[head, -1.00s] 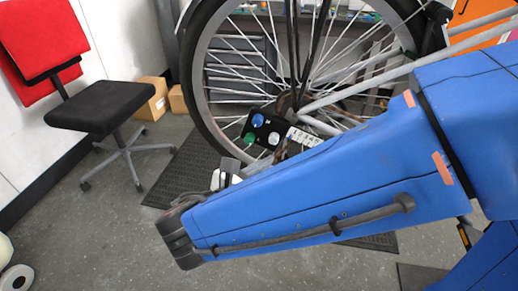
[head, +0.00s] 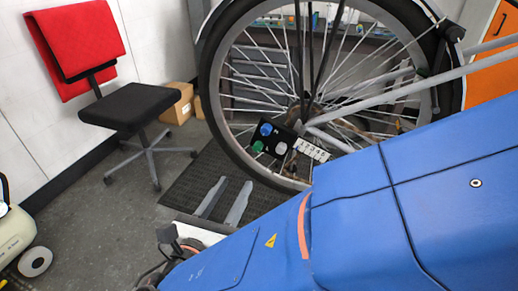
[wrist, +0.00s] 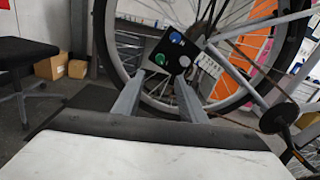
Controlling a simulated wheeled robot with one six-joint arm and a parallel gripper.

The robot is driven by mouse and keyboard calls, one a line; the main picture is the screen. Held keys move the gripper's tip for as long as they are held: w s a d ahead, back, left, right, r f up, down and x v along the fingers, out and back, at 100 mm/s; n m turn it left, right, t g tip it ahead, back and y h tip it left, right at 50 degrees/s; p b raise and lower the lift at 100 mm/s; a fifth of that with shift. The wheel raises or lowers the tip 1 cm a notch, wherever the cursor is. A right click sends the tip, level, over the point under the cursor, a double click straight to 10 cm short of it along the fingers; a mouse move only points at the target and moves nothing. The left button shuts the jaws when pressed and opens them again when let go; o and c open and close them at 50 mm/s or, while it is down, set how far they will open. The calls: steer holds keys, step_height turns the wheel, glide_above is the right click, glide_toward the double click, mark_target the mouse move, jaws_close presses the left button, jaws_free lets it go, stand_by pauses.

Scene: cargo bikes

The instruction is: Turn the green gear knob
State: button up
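The green gear knob (head: 257,147) sits at the lower left of a small black panel (head: 270,137) in front of the bike wheel's hub. It also shows in the wrist view (wrist: 160,59), just above the gap between my fingertips. A blue knob (head: 266,129) is above it, and a pale grey knob (head: 281,147) is to its right. My gripper (head: 235,183) is open and empty, with its two grey fingers pointing toward the panel. In the wrist view my gripper (wrist: 160,78) is apart from the green knob, whose pointer direction I cannot make out.
A numbered white strip (head: 312,150) extends right of the panel. The spoked wheel (head: 215,110) stands behind it, above a dark mat (head: 185,187). A black chair (head: 130,106) with a red back and cardboard boxes (head: 178,107) are at the left. Open floor lies between.

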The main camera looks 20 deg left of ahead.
mark_target(256, 150)
steer(key=w, duration=0.9)
steer(key=w+d, duration=0.1)
steer(key=w, duration=0.3)
steer(key=shift+w, duration=0.25)
jaws_close()
